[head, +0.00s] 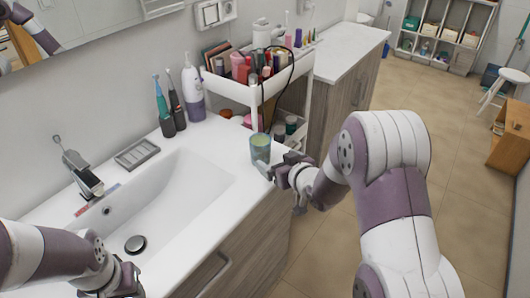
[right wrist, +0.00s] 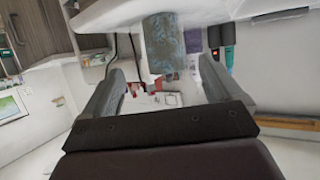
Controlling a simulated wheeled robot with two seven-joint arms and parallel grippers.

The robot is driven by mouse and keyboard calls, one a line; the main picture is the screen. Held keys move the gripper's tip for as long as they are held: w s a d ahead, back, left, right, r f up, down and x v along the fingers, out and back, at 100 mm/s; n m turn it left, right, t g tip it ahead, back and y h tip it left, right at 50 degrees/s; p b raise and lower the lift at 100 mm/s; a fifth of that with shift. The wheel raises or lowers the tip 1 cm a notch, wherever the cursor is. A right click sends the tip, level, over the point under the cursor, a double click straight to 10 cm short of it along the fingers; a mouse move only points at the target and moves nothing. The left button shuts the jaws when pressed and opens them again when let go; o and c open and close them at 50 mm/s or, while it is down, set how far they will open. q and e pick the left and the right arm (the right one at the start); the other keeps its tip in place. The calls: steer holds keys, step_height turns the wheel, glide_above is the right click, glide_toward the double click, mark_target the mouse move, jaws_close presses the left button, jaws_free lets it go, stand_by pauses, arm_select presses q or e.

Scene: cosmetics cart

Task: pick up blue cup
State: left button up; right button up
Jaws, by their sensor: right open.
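The blue cup (head: 260,148), greenish-blue and patterned, stands upright on the white sink counter (head: 219,135) near its right edge, beside the cart. My right gripper (head: 282,178) is just to the right of the cup at the counter edge, open. In the right wrist view, the cup (right wrist: 165,43) shows ahead between the two spread fingers of the right gripper (right wrist: 165,80), and nothing is held. My left gripper (head: 118,286) is at the bottom left, partly cut off by the frame; its fingers do not show clearly.
The white cosmetics cart (head: 236,91) stands behind the cup, loaded with bottles and tubes. Two electric toothbrushes (head: 163,117) and a white-purple pump bottle (head: 193,92) stand by the wall. The sink basin (head: 180,190) lies left of the cup. Floor is open at right.

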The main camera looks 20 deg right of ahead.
mark_target(256, 139)
arm_select(q)
steer(key=shift+a+r+p, duration=0.25)
steer(key=shift+r+p, duration=0.2)
steer(key=shift+p, duration=0.05)
arm_select(e)
steer(key=x, duration=1)
steer(key=shift+w+a+f, duration=0.15)
steer(key=shift+a, duration=0.15)
arm_select(q)
steer(key=shift+w+f, duration=0.1)
steer(key=shift+w, duration=0.15)
arm_select(e)
steer(key=shift+w+a+f, duration=0.1)
steer(key=shift+w+f, duration=0.1)
steer(key=shift+w, duration=0.1)
arm_select(q)
steer(key=shift+s, duration=0.1)
arm_select(e)
steer(key=shift+s+r, duration=0.1)
steer(key=c, duration=1)
steer(key=shift+c, duration=1)
steer(key=shift+r, duration=0.1)
